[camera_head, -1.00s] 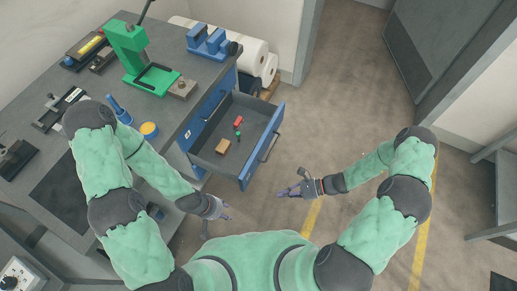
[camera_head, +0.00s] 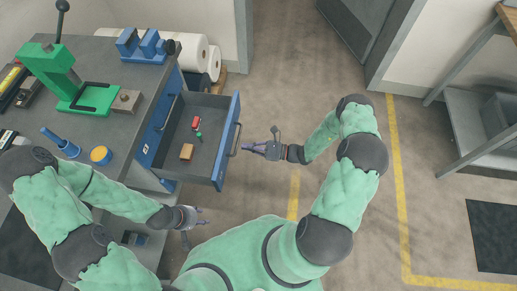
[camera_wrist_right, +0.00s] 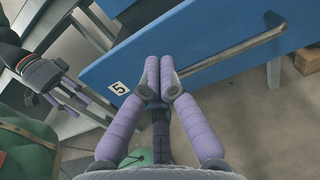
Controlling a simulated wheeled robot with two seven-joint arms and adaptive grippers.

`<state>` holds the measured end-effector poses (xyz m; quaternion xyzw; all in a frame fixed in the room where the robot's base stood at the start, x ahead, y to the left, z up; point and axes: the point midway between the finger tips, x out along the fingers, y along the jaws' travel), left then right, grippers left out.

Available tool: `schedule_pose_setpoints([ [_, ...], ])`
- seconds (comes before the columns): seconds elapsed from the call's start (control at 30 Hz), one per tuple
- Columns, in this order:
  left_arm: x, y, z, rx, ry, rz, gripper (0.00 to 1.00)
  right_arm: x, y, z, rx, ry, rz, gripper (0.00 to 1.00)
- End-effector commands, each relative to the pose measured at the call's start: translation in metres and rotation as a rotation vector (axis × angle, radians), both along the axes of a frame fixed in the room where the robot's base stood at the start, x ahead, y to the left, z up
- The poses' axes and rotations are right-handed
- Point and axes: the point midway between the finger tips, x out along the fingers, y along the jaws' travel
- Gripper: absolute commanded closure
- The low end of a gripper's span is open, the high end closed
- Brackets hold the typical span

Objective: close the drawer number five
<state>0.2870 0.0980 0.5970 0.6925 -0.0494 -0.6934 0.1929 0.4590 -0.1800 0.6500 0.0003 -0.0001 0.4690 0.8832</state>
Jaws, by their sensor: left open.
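The drawer number five (camera_head: 230,142) is pulled out of the blue cabinet under the workbench. Its blue front shows in the right wrist view (camera_wrist_right: 190,45) with a "5" label and a metal bar handle (camera_wrist_right: 235,52). My right gripper (camera_head: 246,147) is just outside the drawer front, close to the handle. In the right wrist view its purple fingers (camera_wrist_right: 153,68) are together, pointing at the front beside the handle; I cannot tell if they touch it. My left gripper (camera_head: 203,216) is open and empty, below the drawer's near corner; it also shows in the right wrist view (camera_wrist_right: 85,95).
Inside the drawer lie a red item (camera_head: 196,123), a small green item (camera_head: 199,136) and a tan block (camera_head: 186,151). The workbench (camera_head: 127,133) carries a green press (camera_head: 60,75) and blue tools. Floor right of the drawer is clear.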

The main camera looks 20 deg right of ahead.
Motion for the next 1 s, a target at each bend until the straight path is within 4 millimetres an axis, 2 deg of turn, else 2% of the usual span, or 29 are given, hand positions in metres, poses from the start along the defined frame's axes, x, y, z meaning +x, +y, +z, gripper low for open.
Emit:
schedule_pose_setpoints([
  [0.1, 0.000, 0.000, -0.008, 0.000, 0.000, 0.000, 0.55, 0.012, 0.019, -0.001, 0.001, -0.001, 0.004, 1.00],
  [0.33, 0.000, 0.000, -0.017, 0.000, 0.000, 0.000, 0.55, 0.028, 0.042, -0.001, -0.001, -0.002, 0.003, 1.00],
  [1.0, 0.000, 0.000, -0.017, 0.000, 0.000, 0.000, 0.55, 0.032, 0.053, 0.001, 0.000, 0.000, 0.001, 1.00],
])
